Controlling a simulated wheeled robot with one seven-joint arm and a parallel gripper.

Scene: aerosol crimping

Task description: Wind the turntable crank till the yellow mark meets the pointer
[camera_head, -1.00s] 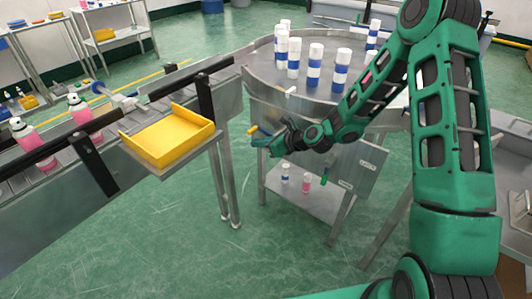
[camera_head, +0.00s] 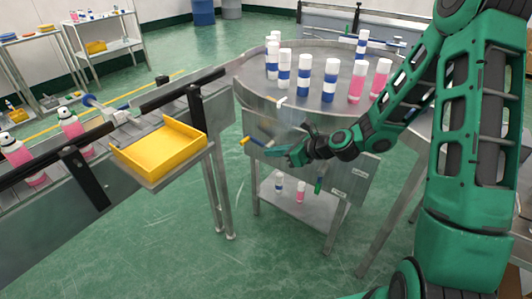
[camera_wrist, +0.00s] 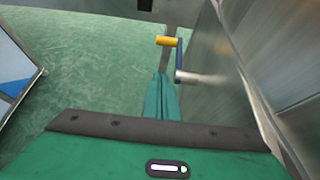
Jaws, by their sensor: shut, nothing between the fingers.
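The turntable (camera_head: 300,109) is a round metal table with blue-and-white cans (camera_head: 304,76) and pink cans (camera_head: 357,82) on top. A small white tab, possibly the pointer (camera_head: 282,101), is at its front rim. I cannot make out a yellow mark on it. The crank below has a yellow handle (camera_head: 244,141) and a blue arm (camera_head: 258,142). The wrist view also shows the yellow handle (camera_wrist: 166,41) and blue arm (camera_wrist: 179,56). My gripper (camera_head: 269,152) is shut and empty, close to the crank; contact cannot be told. Its fingertips (camera_wrist: 160,75) appear just below the handle.
A yellow tray (camera_head: 160,150) sits on a stand at the left, beside the conveyor (camera_head: 60,190) with pink bottles. Under the turntable, a lower shelf (camera_head: 300,208) holds small cans. Green floor is open in front.

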